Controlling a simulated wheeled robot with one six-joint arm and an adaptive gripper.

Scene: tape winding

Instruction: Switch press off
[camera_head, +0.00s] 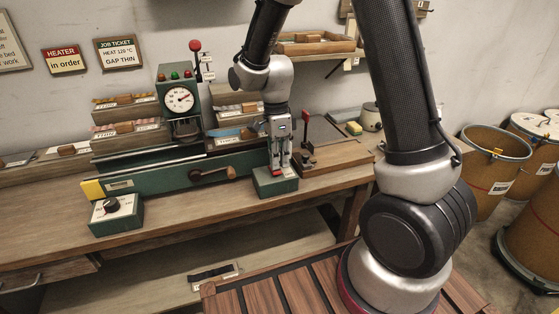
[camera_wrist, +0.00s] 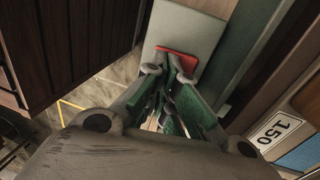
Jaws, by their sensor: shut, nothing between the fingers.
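The green press (camera_head: 180,122) stands on the bench, with a dial gauge (camera_head: 180,99) and small lamps on its head. A small green switch box (camera_head: 262,184) with a pale top sits at the bench's front edge, right of the crank handle. My gripper (camera_head: 281,168) points down over this box, its fingers shut and empty. In the wrist view, a red switch piece (camera_wrist: 178,62) lies on the box's pale top (camera_wrist: 190,30), right at my fingertips (camera_wrist: 168,70). The fingertips partly hide it. I cannot tell whether they touch it, or which way it is set.
A green box with a black knob (camera_head: 112,206) stands at the bench's front left. A red-handled lever (camera_head: 305,122) stands on a wooden block right of my gripper. A crank handle (camera_head: 212,174) juts from the press front. Drums (camera_head: 492,165) stand on the floor at right.

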